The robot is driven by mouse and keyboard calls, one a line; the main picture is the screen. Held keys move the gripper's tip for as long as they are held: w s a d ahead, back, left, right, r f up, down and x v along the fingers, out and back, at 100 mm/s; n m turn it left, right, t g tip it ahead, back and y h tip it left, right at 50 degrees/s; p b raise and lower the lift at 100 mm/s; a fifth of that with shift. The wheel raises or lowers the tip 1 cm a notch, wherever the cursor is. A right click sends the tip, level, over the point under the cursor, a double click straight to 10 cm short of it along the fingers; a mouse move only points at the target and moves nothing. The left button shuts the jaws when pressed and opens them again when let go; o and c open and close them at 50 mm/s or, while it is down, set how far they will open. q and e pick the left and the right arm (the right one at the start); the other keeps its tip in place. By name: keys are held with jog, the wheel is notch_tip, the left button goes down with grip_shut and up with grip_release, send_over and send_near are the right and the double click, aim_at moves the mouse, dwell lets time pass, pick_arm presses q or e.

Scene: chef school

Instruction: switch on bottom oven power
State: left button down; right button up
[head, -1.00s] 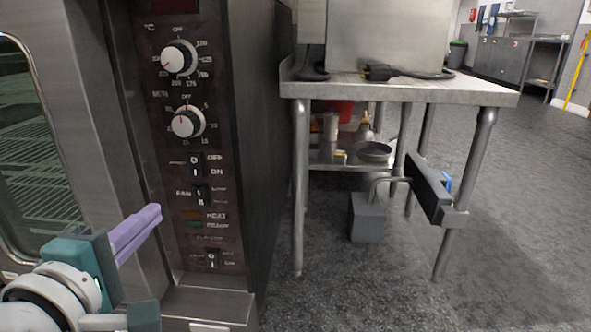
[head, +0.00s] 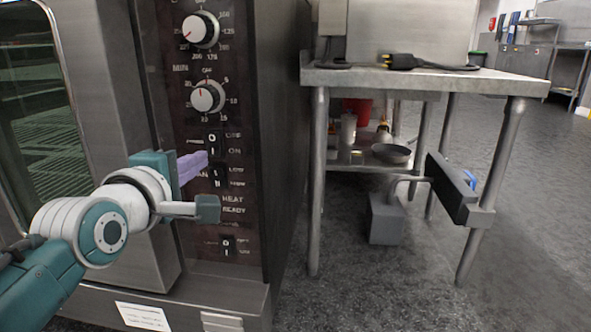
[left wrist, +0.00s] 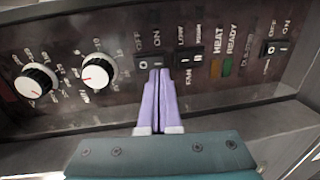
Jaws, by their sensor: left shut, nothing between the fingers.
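The oven's dark control panel (head: 188,78) has two round knobs, and below them a power switch (head: 212,142) marked OFF and ON. A fan switch (head: 219,177) sits under it, and another rocker switch (head: 227,244) is near the bottom. My left gripper (head: 207,160) is shut and empty, its purple fingertips at the panel by the power switch. In the left wrist view the fingertips (left wrist: 158,74) lie just below the power switch (left wrist: 148,62); whether they touch it I cannot tell. My right gripper is not in view.
The oven door with its glass window (head: 30,110) is left of the panel. A steel table (head: 420,80) stands to the right, with a pan (head: 391,153) and bottles on its lower shelf. Grey floor (head: 400,290) lies open on the right.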

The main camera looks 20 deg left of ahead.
aim_at(213, 154)
pick_arm(q)
jog(key=b+x, duration=0.1)
jog(key=x, duration=0.2)
jog(key=shift+f, duration=0.15)
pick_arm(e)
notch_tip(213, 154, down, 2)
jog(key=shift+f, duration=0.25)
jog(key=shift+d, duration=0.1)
pick_arm(q)
jog(key=shift+w, duration=0.25)
jog(key=shift+s, duration=0.1)
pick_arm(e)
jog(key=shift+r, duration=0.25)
